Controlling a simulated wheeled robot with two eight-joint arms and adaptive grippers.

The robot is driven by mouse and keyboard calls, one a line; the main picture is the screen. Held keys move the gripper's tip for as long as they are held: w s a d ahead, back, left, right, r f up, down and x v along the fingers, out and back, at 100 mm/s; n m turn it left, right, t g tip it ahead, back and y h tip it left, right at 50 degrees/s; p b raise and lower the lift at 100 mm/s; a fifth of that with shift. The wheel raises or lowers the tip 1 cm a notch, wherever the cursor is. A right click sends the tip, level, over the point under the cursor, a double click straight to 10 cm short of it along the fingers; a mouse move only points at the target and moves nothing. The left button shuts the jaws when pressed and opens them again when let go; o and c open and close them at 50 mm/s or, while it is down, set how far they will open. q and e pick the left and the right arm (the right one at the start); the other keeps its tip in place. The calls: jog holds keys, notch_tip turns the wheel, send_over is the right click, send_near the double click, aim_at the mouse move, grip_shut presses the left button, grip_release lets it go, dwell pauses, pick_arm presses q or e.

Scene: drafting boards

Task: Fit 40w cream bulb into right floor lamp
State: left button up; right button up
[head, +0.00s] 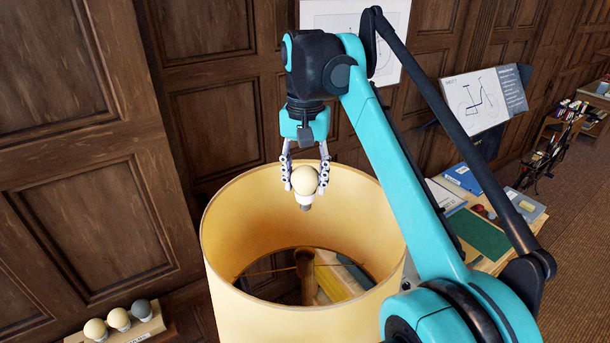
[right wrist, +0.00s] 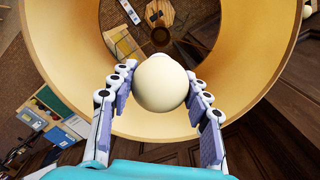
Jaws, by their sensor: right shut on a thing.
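My right gripper (head: 305,180) is shut on a cream bulb (head: 305,179), its metal base pointing down. It holds the bulb over the open top of the yellow lampshade (head: 230,270). In the right wrist view the bulb (right wrist: 162,83) sits between the two fingers of the gripper (right wrist: 158,95), in front of the shade's open inside (right wrist: 120,115). Below it, a round brown socket-like part (right wrist: 160,36) shows at the bottom of the shade, partly near the bulb's edge. My left gripper is not in view.
A wooden holder (head: 140,331) at lower left bears two cream bulbs (head: 118,318) and a grey one (head: 141,309). Wood-panelled wall (head: 90,150) stands close behind the shade. A table with a green mat (head: 478,233) and papers is at right.

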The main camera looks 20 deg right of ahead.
aim_at(304, 202)
jog(key=f+b, duration=0.1)
jog(key=s+f+b, duration=0.1)
jog(key=a+f+b, duration=0.1)
jog(key=shift+s+f, duration=0.15)
jog(key=shift+f, duration=0.15)
jog(key=f+b, duration=0.4)
jog(key=shift+w+d+f, duration=0.25)
jog(key=shift+w+f, duration=0.1)
jog(key=shift+f+b, duration=2.45)
jog(key=shift+f, duration=1.25)
jog(key=shift+f+b, duration=0.35)
jog(key=shift+f, duration=0.2)
jog(key=o, duration=1)
